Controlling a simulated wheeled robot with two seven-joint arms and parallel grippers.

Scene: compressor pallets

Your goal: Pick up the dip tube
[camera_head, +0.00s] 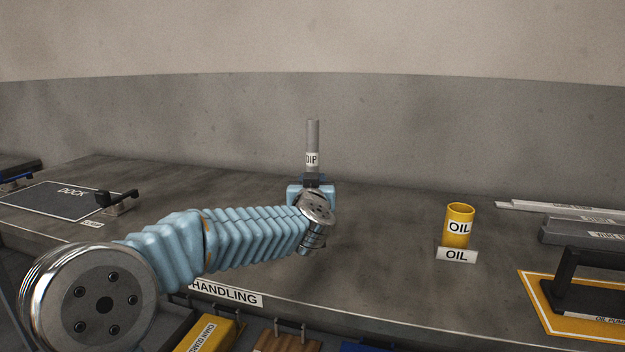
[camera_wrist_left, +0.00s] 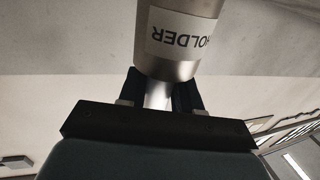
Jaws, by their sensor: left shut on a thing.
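A slim grey upright cylinder (camera_head: 313,134) with a white label reading DIP rises above my left gripper in the head view; I take it for the dip tube in its holder. In the left wrist view a metal cylinder (camera_wrist_left: 180,62) bears an upside-down label with the letters OLDER, so this part looks like the holder. A narrower bright stem (camera_wrist_left: 157,96) comes out below it. My left gripper (camera_head: 311,181) is shut on this stem, and its dark fingers show on both sides in the left wrist view (camera_wrist_left: 160,90). My right gripper is not in view.
A yellow OIL cup (camera_head: 459,225) stands behind an OIL sign (camera_head: 456,254) on the grey bench (camera_head: 390,262). A black part on a yellow-edged mat (camera_head: 534,297) and grey bars (camera_head: 585,233) lie at the right. A DOCK mat (camera_head: 60,203) lies at the left.

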